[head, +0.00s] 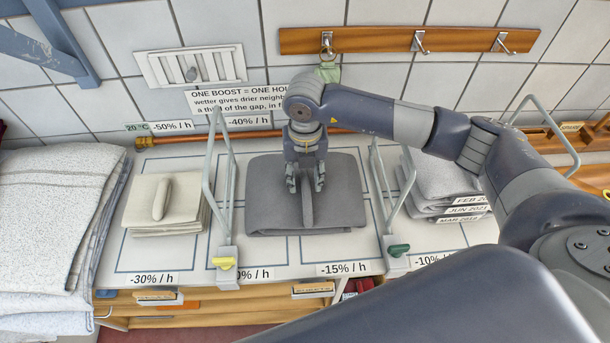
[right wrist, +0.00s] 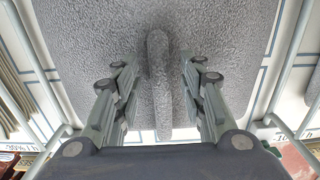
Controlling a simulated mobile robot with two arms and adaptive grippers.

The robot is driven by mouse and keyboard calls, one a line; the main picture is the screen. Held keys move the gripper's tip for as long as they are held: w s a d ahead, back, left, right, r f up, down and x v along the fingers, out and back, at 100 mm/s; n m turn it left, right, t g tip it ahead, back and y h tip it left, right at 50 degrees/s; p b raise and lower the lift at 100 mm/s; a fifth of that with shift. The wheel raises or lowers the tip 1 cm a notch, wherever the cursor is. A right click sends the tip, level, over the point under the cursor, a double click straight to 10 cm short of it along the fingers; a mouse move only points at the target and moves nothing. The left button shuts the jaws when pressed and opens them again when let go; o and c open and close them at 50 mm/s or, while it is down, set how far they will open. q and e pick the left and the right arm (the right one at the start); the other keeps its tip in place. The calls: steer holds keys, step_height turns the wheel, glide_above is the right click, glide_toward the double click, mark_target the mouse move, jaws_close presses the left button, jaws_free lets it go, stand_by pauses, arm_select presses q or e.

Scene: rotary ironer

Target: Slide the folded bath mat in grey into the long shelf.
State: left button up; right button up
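The folded grey bath mat (head: 340,200) lies flat on the white marked surface, with a raised grey ridge (head: 307,208) standing along its middle. In the right wrist view the mat (right wrist: 215,30) fills most of the picture. My right gripper (head: 306,184) is over the mat, pointing down. Its fingers (right wrist: 157,85) stand apart on either side of the ridge (right wrist: 158,60), with a gap on both sides. My left gripper is out of view. I cannot tell for certain which part is the long shelf; a wooden shelf (head: 215,310) runs below the white surface's front edge.
Upright tube dividers (head: 232,180) and (head: 378,175) flank the mat's bay. A cream folded cloth (head: 165,205) lies to the left, beside a large white stack (head: 45,220). Grey folded textiles (head: 445,180) lie to the right. A hook rail (head: 370,40) hangs on the tiled wall.

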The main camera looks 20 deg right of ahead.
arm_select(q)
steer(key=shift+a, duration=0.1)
arm_select(e)
steer(key=shift+r, duration=0.15)
step_height(320, 180, up, 12)
stand_by(0.5)
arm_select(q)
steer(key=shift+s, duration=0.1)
arm_select(e)
steer(key=shift+f, duration=0.2)
